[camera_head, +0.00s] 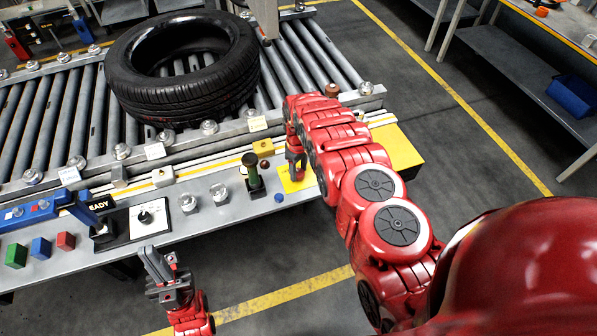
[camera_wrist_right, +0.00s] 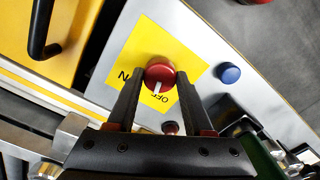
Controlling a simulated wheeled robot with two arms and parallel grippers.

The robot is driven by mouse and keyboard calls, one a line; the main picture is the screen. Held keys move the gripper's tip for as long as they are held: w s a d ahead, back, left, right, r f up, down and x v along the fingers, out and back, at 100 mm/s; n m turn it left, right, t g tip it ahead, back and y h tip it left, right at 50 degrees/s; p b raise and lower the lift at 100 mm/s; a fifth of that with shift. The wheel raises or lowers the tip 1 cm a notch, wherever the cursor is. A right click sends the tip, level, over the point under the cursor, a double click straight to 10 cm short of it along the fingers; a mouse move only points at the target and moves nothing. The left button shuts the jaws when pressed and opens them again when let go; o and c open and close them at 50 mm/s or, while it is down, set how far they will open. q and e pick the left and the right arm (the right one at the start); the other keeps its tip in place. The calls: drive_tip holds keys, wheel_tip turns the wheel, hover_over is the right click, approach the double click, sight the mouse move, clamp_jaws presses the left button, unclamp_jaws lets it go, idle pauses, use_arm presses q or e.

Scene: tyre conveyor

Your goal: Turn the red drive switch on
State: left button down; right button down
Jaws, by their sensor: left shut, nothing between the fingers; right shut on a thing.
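The red drive switch (camera_wrist_right: 160,72) is a round red knob with a white pointer line, on a yellow plate (camera_wrist_right: 146,47) marked ON and OFF. In the right wrist view its pointer is toward the OFF lettering. My right gripper (camera_wrist_right: 160,80) is shut on the knob, one dark finger on each side. My left gripper (camera_head: 157,265) is shut and empty, in front of the bench's near edge.
A yellow box (camera_head: 398,148) stands right of the switch.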

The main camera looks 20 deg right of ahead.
drive_tip(key=m+b, duration=0.2)
drive_tip(key=m, duration=0.2)
drive_tip(key=shift+f+m+b, duration=0.15)
drive_tip(key=shift+m+b, duration=0.15)
drive_tip(key=m+b, duration=0.1)
drive_tip(key=m, duration=0.1)
drive_tip(key=shift+w+m, duration=0.1)
drive_tip(key=shift+m, duration=0.3)
drive_tip(key=shift+a+m+b, duration=0.1)
drive_tip(key=shift+m+b, duration=0.35)
drive_tip(key=shift+m, duration=0.75)
drive_tip(key=shift+r+m, duration=0.2)
drive_tip(key=shift+m, duration=1.2)
drive_tip(key=shift+c, duration=1.4)
unclamp_jaws()
drive_tip(key=shift+r+b, duration=0.1)
drive_tip(key=shift+b, duration=0.2)
